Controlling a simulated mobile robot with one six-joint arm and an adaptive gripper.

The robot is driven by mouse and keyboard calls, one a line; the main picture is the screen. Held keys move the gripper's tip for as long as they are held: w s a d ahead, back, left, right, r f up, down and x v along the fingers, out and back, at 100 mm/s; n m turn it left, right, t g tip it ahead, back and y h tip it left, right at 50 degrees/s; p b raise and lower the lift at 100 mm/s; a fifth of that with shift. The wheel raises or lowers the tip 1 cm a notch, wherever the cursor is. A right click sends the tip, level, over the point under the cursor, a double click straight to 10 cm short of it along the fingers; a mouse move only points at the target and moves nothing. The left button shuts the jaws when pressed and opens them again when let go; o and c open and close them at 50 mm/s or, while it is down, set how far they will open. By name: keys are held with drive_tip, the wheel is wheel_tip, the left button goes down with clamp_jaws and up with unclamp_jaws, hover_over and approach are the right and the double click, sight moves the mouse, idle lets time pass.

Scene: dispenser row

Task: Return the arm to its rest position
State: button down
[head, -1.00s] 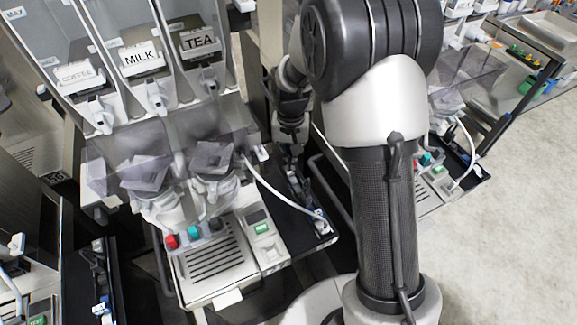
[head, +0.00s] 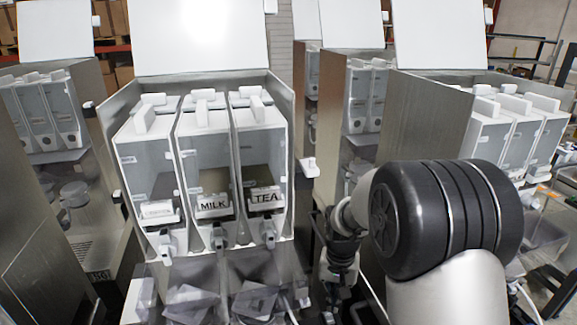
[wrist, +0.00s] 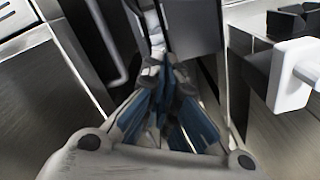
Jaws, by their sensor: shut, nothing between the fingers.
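My gripper shows in the wrist view (wrist: 168,75), pointing down into the gap beside the dispenser cabinets. Its fingers, with blue linkage parts, meet at the tips with nothing between them. In the head view my arm's large black joint stands right of centre. The wrist hangs left of that joint, beside the dispenser's right side, and the fingertips are too small there to make out. The arm is apart from the dispenser fronts as far as I can see.
A dispenser (head: 205,170) with three clear canisters stands left of my arm; its MILK label (head: 212,206) and TEA label (head: 265,198) are readable. A second dispenser (head: 515,125) stands right, behind my arm. A white block (wrist: 293,75) juts in at the right of the wrist view.

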drive_tip(key=s+r+n+t, duration=0.2)
drive_tip(key=s+r, duration=0.9)
drive_tip(key=r, duration=0.4)
drive_tip(key=s+r+n+t+b, duration=0.1)
drive_tip(key=s+r+t, duration=0.1)
drive_tip(key=s, duration=1.2)
drive_tip(key=shift+s+r+n+t+b, duration=0.3)
drive_tip(key=shift+s+r+b, duration=0.1)
